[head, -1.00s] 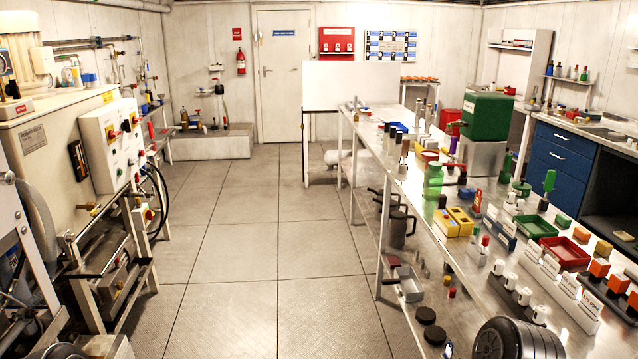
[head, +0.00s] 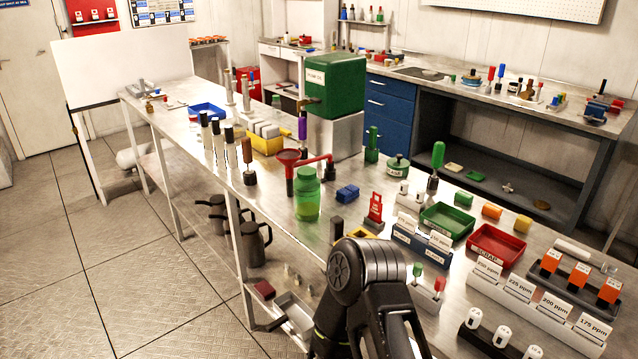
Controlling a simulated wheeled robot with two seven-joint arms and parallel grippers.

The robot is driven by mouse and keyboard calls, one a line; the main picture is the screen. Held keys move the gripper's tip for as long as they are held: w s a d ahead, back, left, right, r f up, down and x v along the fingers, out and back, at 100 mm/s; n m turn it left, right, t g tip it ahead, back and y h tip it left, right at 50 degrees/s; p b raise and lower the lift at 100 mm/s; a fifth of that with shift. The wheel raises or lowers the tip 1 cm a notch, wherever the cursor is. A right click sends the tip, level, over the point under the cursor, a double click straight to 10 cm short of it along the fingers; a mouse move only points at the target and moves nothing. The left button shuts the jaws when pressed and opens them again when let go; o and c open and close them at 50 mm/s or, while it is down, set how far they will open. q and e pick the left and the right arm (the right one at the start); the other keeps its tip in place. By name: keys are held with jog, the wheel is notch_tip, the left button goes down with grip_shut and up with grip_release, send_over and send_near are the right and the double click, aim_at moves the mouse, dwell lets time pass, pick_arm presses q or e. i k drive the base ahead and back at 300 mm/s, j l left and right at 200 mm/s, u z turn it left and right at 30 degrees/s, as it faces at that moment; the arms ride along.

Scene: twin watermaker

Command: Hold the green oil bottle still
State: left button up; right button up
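The green oil bottle (head: 307,198) stands upright near the front edge of the long metal bench. It looks translucent with a green cap or neck. A red funnel (head: 289,156) and a red arm (head: 318,161) are close behind and above its top; I cannot tell whether they touch it. One of my dark arms rises from the bottom centre, in front of the bench and to the right of the bottle, apart from it. I cannot tell which arm it is. No gripper fingertips can be made out. No gripper is at the bottle.
A green oil tank (head: 335,84) stands behind the bottle. A blue block (head: 347,193) and a red tag stand (head: 374,212) are to its right. A brown-handled tool (head: 248,160) stands to its left. Trays and labelled racks crowd the bench's right part. The floor at left is clear.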

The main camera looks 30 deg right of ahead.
aim_at(307, 193)
jog(key=i+j+z, duration=0.1)
jog(key=i+z, duration=0.35)
jog(key=i+j+z, duration=0.2)
jog(key=z, duration=0.3)
jog(key=i+j+z, duration=0.65)
jog(key=j+z, duration=0.3)
